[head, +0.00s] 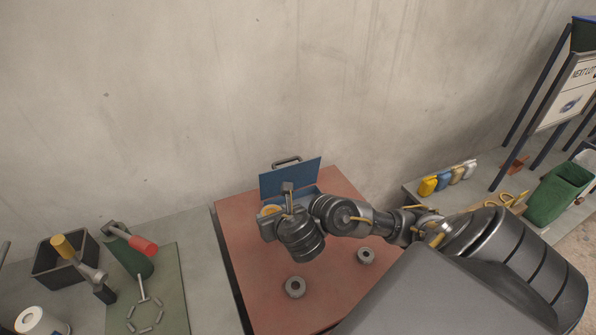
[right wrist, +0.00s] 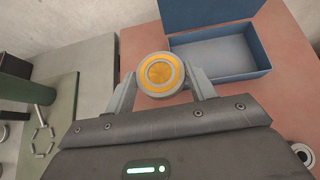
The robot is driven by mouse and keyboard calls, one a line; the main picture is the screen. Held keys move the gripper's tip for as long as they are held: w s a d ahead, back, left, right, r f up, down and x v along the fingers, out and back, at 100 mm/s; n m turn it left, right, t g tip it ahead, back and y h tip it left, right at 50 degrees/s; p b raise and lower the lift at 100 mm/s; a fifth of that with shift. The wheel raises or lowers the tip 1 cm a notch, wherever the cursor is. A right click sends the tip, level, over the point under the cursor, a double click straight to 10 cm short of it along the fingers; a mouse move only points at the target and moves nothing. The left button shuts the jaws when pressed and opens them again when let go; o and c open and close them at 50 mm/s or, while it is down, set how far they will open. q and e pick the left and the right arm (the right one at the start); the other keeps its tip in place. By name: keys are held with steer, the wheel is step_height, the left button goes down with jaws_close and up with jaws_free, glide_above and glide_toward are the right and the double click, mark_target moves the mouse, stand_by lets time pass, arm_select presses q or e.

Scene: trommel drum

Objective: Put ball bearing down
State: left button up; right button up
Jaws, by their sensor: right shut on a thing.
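The ball bearing (right wrist: 160,74), a round part with an orange face and a grey rim, is held between the two fingers of my right gripper (right wrist: 161,82) in the right wrist view. In the head view the bearing (head: 271,209) shows as a small orange patch beside my right gripper (head: 269,217), in front of the blue box (head: 290,177). The box stands open on the reddish mat (head: 240,240); its visible inside looks empty in the right wrist view. The bearing appears outside the box, by its near left corner; its height above the mat is unclear. My left gripper is out of view.
Two grey rings (head: 295,287) (head: 366,255) lie on the mat's near part. A green mat (head: 170,285) to the left carries tools and small links near a dark bin (head: 55,268). Coloured bottles (head: 443,180) and a green bin (head: 556,195) stand right. A wall closes the back.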

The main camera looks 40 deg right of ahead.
steer(key=w+d+f+b, duration=0.1)
steer(key=d+f+b, duration=0.2)
steer(key=d, duration=0.1)
steer(key=w+d+f+b, duration=0.1)
steer(key=d+f+b, duration=0.2)
steer(key=d+b, duration=0.1)
steer(key=w+d+f+b, duration=0.2)
steer(key=d+b, duration=0.2)
steer(key=shift+f, duration=0.4)
steer(key=shift+w+d+f, duration=0.1)
steer(key=shift+d, duration=0.2)
steer(key=f+b, duration=0.1)
steer(key=f, duration=0.1)
steer(key=f+b, duration=0.2)
steer(key=shift+w+d, duration=0.15)
steer(key=shift+d, duration=0.25)
steer(key=shift+a, duration=0.1)
